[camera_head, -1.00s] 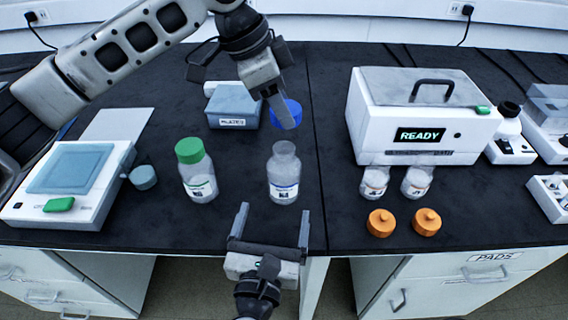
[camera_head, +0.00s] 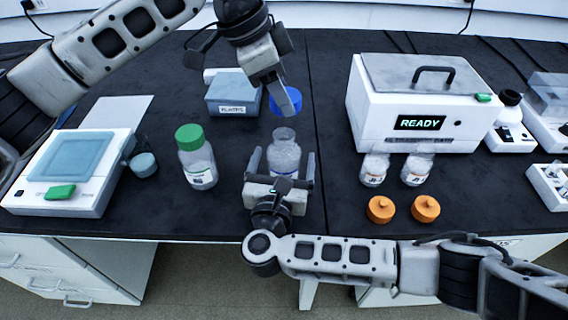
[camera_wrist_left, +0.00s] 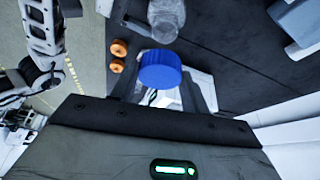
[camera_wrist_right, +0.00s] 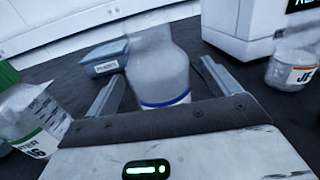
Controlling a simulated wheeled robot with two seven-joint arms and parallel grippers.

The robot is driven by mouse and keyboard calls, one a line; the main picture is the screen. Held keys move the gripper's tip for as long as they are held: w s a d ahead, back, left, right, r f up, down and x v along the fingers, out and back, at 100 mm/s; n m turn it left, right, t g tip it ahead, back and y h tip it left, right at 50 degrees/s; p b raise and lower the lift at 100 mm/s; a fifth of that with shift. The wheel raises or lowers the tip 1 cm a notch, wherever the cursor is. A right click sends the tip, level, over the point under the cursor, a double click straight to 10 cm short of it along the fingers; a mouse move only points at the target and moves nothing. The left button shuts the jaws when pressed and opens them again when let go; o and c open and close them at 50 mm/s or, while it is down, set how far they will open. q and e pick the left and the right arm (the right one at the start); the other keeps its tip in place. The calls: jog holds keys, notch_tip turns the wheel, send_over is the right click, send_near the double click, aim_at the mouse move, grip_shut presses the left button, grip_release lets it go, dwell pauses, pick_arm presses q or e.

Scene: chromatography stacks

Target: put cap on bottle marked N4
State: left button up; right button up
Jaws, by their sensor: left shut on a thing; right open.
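A blue cap (camera_head: 292,103) is held in my left gripper (camera_head: 284,102), above and behind the clear uncapped bottle (camera_head: 284,150). The cap also shows in the left wrist view (camera_wrist_left: 160,72). The bottle stands upright and has a blue-lined label; no N4 marking is readable. My right gripper (camera_head: 281,163) is open, with its fingers on either side of the bottle's lower part. In the right wrist view the bottle (camera_wrist_right: 158,70) stands between the open fingers, which look apart from it. The gripper hides the bottle's base in the head view.
A green-capped bottle (camera_head: 197,160) stands to the left. Two small open bottles (camera_head: 374,168) (camera_head: 417,168) and two orange caps (camera_head: 380,209) (camera_head: 425,208) are to the right. A blue-grey box (camera_head: 233,95) is behind. A white READY machine (camera_head: 425,105) stands at back right.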

jog(key=shift+w+d, duration=0.1)
jog(key=shift+w, duration=0.45)
jog(key=c, duration=1.5)
pick_arm(q)
jog(key=shift+a+f, duration=0.15)
jog(key=shift+f, duration=2.35)
pick_arm(e)
jog(key=shift+o, duration=0.2)
pick_arm(q)
jog(key=shift+f, duration=0.85)
jog(key=shift+f, duration=0.55)
